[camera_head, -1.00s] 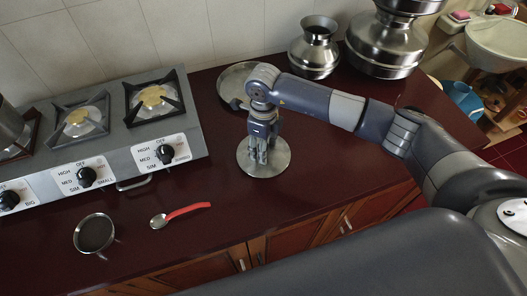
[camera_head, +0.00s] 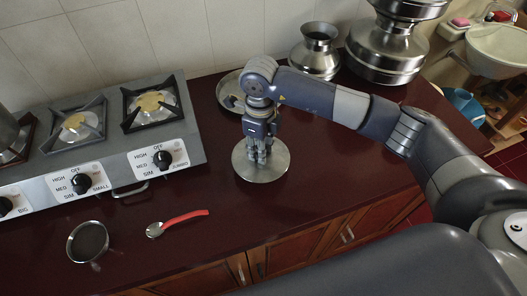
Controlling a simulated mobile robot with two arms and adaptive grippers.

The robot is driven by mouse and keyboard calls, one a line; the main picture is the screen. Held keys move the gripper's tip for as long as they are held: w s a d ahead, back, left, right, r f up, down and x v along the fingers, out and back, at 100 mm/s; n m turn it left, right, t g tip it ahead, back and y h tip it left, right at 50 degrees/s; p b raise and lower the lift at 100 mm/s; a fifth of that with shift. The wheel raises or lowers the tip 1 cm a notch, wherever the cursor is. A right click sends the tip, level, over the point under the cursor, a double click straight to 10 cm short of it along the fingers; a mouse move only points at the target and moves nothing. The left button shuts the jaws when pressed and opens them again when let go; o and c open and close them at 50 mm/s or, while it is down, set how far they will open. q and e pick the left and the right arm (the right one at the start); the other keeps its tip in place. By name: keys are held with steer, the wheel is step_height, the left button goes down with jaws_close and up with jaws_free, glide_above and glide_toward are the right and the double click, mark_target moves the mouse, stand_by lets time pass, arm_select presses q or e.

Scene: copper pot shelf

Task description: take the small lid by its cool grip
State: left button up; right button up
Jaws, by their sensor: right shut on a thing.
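A small round steel lid (camera_head: 279,166) is on the dark red counter, right of the stove. My right gripper (camera_head: 260,158) points down over the lid's middle, shut on its grip, which the fingers hide. Whether the lid touches the counter or is slightly above it, I cannot tell. A second round steel piece, a lid or shallow pan (camera_head: 226,88), lies behind my right arm and is partly hidden by it. My left gripper is not in view.
A gas stove (camera_head: 120,170) with knobs stands at left. A steel cup (camera_head: 88,241) and a red-handled spoon (camera_head: 178,222) lie in front of it. Steel pots (camera_head: 317,52) stand at the back right. Counter (camera_head: 330,200) right of the lid is clear.

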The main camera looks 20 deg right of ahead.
steer(key=s+a+b, duration=0.1)
steer(key=s+a, duration=0.2)
steer(key=s+a+r+b, duration=0.1)
steer(key=s+a, duration=0.2)
steer(key=s+a+b, duration=0.1)
steer(key=s+a, duration=0.2)
steer(key=s, duration=0.1)
steer(key=shift+s+a+r+b, duration=0.1)
steer(key=shift+a+r+b, duration=0.05)
steer(key=shift+a+b, duration=0.25)
jaws_close()
steer(key=shift+s+a+r+p, duration=0.1)
steer(key=shift+r+p, duration=0.55)
steer(key=shift+r, duration=0.6)
steer(key=shift+s+r+p, duration=0.1)
steer(key=shift+r+p, duration=0.55)
steer(key=shift+r, duration=0.6)
steer(key=shift+w, duration=0.1)
